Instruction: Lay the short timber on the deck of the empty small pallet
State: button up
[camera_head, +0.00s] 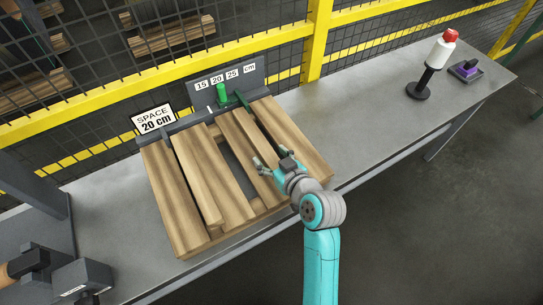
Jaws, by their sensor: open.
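The small pallet (290,135) lies on the grey bench, with several wooden boards running from back to front and dark gaps between some of them. A narrower, lighter timber (196,178) lies on its left part, slightly askew to the boards and seemingly raised on top of them; it looks like the short timber. My gripper (271,163) is over the right half of the pallet, to the right of that timber and apart from it. The gripper and arm hide part of the right boards' front ends.
A "SPACE 20 cm" sign (155,120) and a 15/20/25 cm scale plate (225,80) with a green peg (222,93) stand at the pallet's back edge. A yellow-railed mesh fence (318,40) runs behind. The bench's middle right is clear.

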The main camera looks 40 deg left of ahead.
jog(key=v, duration=1.2)
jog(key=shift+w, duration=0.1)
jog(key=s+d+f+m+t+h, duration=0.35)
jog(key=d+f+m, duration=0.2)
jog(key=d, duration=0.55)
jog(key=s+d+f+m+t+h, duration=0.35)
jog(key=d+f, duration=0.25)
jog(key=d, duration=0.6)
jog(key=s+d+r+m+t+h, duration=0.1)
jog(key=s+d+r+m+h, duration=0.1)
jog(key=s+d, duration=0.3)
jog(key=s+d+r+m+t+h, duration=0.1)
jog(key=s+d, duration=0.5)
jog(key=s, duration=0.8)
notch_tip(320, 180, up, 4)
jog(key=m+h, duration=0.1)
jog(key=h, duration=0.1)
jog(key=shift+s+d+f+m+h, duration=0.2)
jog(key=shift+m+h, duration=0.1)
